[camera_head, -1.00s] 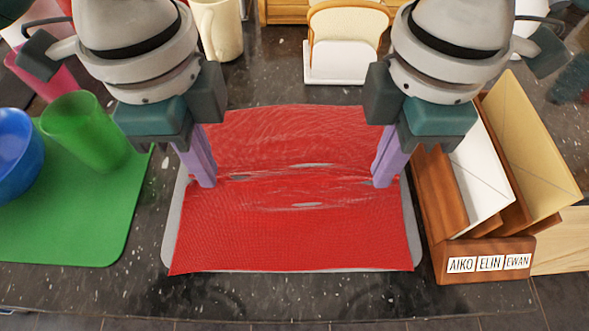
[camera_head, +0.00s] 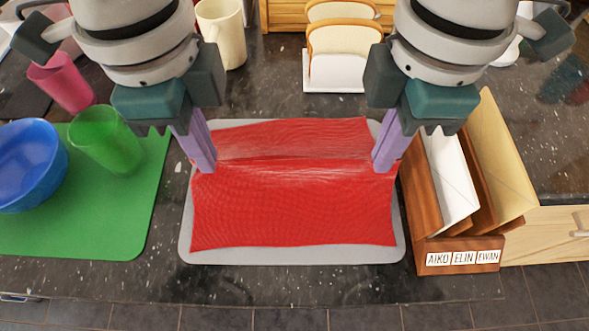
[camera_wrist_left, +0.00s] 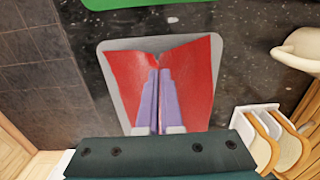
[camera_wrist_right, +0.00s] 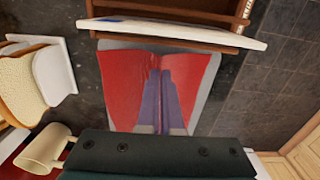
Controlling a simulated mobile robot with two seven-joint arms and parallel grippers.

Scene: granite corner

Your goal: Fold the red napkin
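The red napkin (camera_head: 290,210) lies on a grey mat (camera_head: 290,257), its near part fairly flat. A raised crease runs across it between my two grippers. My left gripper (camera_head: 205,168) is at the napkin's left side, its purple fingers shut on the cloth. In the left wrist view the napkin (camera_wrist_left: 193,90) bunches at these fingers (camera_wrist_left: 158,75). My right gripper (camera_head: 382,168) is shut on the cloth at the right side. The right wrist view shows the napkin (camera_wrist_right: 120,85) gathered at its fingers (camera_wrist_right: 160,75). The far part of the napkin slopes behind the crease.
A green mat (camera_head: 130,220) with a blue bowl (camera_head: 30,165) and green cup (camera_head: 105,140) is at left. A wooden letter holder (camera_head: 460,255) stands close at right. A toast rack (camera_head: 335,75) and cream mug (camera_head: 222,35) are behind. Dark counter is clear in front.

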